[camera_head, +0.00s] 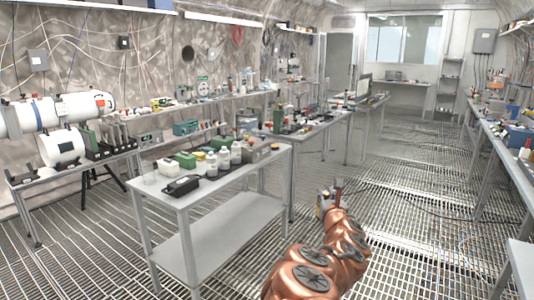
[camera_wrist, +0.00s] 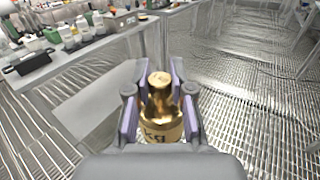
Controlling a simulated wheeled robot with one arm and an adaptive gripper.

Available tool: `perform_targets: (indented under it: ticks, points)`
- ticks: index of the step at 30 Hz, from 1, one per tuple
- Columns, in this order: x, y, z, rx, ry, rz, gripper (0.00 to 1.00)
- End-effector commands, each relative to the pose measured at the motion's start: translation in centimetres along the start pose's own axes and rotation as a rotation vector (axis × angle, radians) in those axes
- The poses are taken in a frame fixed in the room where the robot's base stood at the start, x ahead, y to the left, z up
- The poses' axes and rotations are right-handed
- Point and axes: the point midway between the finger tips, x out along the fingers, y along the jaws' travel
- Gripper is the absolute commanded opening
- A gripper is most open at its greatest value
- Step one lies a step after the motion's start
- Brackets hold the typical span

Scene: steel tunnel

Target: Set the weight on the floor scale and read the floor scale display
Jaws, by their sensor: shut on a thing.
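The weight (camera_wrist: 160,118) is a shiny brass piece with a round knob on top and dark markings on its side. It shows in the wrist view between the fingers of my gripper (camera_wrist: 160,98), which is shut on it. The weight looks upright and is held over the grated floor. In the head view my gripper (camera_head: 327,203) is small, at the end of my copper-coloured arm, right of the near table; the weight cannot be made out there. I cannot make out the floor scale or its display in either view.
A grey table (camera_head: 215,180) with bottles, green boxes and a black case (camera_head: 181,186) stands left of my gripper. More benches run along the left wall and the right side (camera_head: 500,150). A dark cable (camera_head: 400,212) lies on the grating. The central aisle (camera_head: 410,180) is mostly open.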

Motion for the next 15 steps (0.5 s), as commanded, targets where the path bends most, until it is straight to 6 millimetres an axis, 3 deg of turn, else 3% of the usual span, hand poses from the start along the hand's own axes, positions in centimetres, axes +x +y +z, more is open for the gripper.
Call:
perform_targets:
  ticks: [1,3,15]
  points:
    - [0.0,0.0,1.9,0.001,-0.004,0.001,0.00]
    - [0.0,0.0,2.9,0.001,-0.004,0.001,0.00]
    - [0.0,0.0,7.5,0.001,-0.003,0.001,0.00]
